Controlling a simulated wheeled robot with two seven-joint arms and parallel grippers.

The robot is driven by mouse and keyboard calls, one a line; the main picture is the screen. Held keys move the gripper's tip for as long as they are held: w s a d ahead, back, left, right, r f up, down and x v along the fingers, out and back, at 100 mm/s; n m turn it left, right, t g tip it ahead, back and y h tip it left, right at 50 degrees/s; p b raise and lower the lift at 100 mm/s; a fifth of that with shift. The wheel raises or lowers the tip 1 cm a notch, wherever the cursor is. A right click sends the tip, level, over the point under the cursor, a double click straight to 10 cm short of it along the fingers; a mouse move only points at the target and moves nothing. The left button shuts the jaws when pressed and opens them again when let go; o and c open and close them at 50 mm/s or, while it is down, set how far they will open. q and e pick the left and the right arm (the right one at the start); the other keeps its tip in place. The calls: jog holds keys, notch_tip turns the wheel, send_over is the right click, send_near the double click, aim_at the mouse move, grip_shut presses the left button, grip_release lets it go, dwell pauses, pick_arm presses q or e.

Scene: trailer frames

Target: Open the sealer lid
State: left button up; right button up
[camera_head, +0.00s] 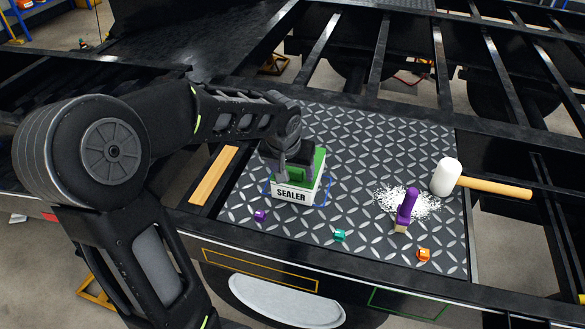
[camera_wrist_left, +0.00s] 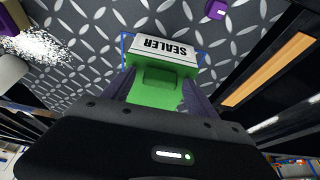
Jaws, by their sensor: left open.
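The sealer (camera_head: 291,194) is a white box marked SEALER with a green lid (camera_head: 319,161), standing on the diamond-plate deck inside a blue outline. My left gripper (camera_head: 289,163) is over the sealer and hides part of the lid. In the left wrist view its open fingers (camera_wrist_left: 158,88) stand on either side of the green lid. I cannot tell whether they touch it. My right gripper is not in view.
A white-headed mallet (camera_head: 446,177) lies at the right. Small purple (camera_head: 260,216), teal (camera_head: 340,235) and orange (camera_head: 424,254) pieces lie along the front. A wooden strip (camera_head: 213,175) is left of the sealer. Mid-deck is clear.

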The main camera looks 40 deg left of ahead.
pick_arm(q)
grip_shut()
dwell(0.7)
